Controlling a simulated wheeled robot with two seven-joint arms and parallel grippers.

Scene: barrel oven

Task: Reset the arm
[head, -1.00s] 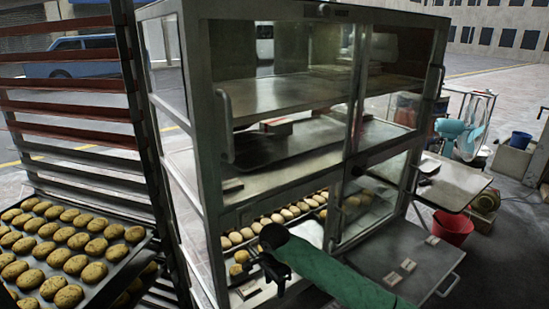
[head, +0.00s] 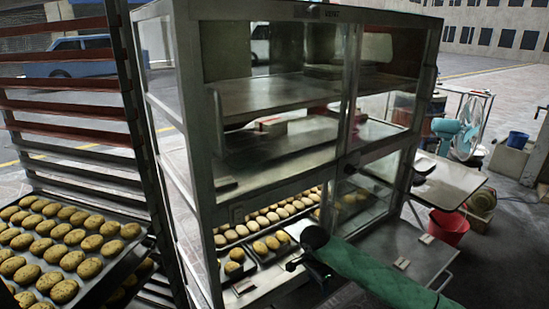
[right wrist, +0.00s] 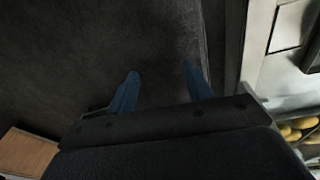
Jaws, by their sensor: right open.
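My right gripper (head: 296,264) is in front of the lower compartment of the glass cabinet (head: 270,170), at the end of my green-sleeved arm. In the right wrist view its two blue fingers (right wrist: 160,82) stand apart with nothing between them, over a dark surface. Inside the cabinet's lower compartment, trays of round cookies (head: 270,215) lie behind the gripper. Some of these show at the right edge of the right wrist view (right wrist: 292,131). My left gripper is not in view.
A rack (head: 75,105) stands at the left, with a tray of cookies (head: 65,245) in it. A metal side table (head: 455,185), a red bucket (head: 449,228) and a teal fan (head: 455,130) are at the right. A brown box (right wrist: 25,152) shows in the right wrist view.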

